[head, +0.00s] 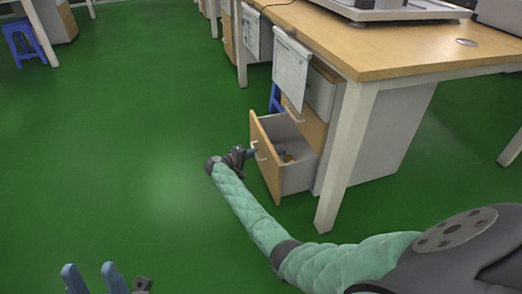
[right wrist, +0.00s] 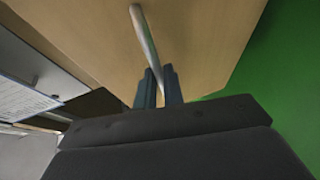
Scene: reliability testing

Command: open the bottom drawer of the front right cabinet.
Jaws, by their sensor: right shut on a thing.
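The front right cabinet (head: 378,135) stands under the wooden desk. Its bottom drawer (head: 299,178) is pulled well out, with its wooden front apart from the cabinet and small brownish items inside. My right gripper (head: 251,152) is at the drawer front, shut on the drawer handle (head: 258,151). In the right wrist view, the fingers (right wrist: 159,88) close around the lower end of the pale bar handle (right wrist: 144,40) against the wooden front. My left gripper (head: 92,278) is at the bottom left of the head view, its blue fingers apart and empty, far from the cabinet.
The desk (head: 400,45) overhangs the cabinet, and its white leg (head: 345,160) stands close beside the open drawer. Papers (head: 291,68) hang from the desk edge above. A blue stool (head: 24,42) is at the far left. The green floor (head: 130,130) left of the drawer is clear.

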